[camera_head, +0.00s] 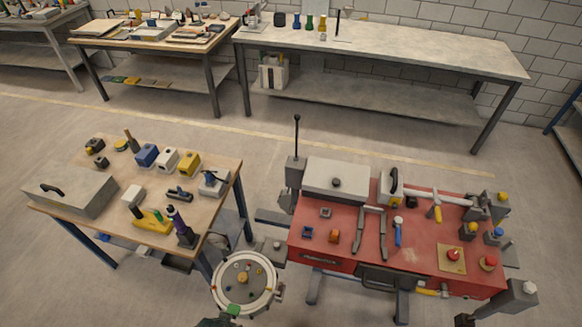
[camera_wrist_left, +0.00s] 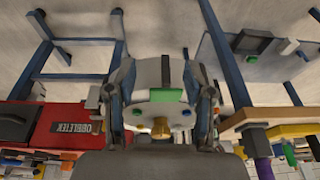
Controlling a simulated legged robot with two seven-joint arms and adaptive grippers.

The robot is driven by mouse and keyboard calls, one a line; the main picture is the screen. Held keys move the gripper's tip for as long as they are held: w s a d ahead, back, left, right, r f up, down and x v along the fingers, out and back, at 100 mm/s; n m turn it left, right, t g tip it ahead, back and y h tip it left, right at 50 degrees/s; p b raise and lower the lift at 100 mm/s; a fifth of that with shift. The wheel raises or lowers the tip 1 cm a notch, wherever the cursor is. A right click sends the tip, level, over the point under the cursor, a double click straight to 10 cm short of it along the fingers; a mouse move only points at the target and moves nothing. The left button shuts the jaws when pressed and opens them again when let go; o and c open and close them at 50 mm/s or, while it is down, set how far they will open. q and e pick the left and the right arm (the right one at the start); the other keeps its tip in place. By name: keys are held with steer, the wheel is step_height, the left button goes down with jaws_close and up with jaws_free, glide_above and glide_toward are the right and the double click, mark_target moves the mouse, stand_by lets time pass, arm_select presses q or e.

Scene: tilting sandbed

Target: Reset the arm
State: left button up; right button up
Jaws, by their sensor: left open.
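My left gripper (camera_wrist_left: 162,95) shows in the left wrist view with its two dark, jointed fingers spread apart, one on each side. Nothing is held between them. Beyond the fingers is a round white stand (camera_wrist_left: 150,84) with small coloured knobs and a green block on its edge. In the head view this stand (camera_head: 243,283) is at the bottom centre, between the wooden table and the red bench. A small dark part shows at the bottom edge beside it, too cut off to identify surely. My right gripper is in neither view.
A wooden table (camera_head: 110,205) with a grey box and several small items stands at left. A red bench (camera_head: 320,263) with tools, knobs and a grey box stands at right. Long tables (camera_head: 400,55) line the back wall. Open floor (camera_head: 200,130) lies between.

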arm_select(q)
steer(key=s+f+g+b, duration=0.1)
steer(key=s+f, duration=0.2)
steer(key=f, duration=0.9)
steer(key=s+f+b, duration=0.1)
steer(key=s+f, duration=0.2)
steer(key=f, duration=1)
steer(key=s+a+f+g, duration=0.1)
steer(key=s+a+f, duration=0.2)
steer(key=s+f, duration=1)
steer(key=shift+s+b, duration=0.35)
steer(key=shift+s, duration=0.55)
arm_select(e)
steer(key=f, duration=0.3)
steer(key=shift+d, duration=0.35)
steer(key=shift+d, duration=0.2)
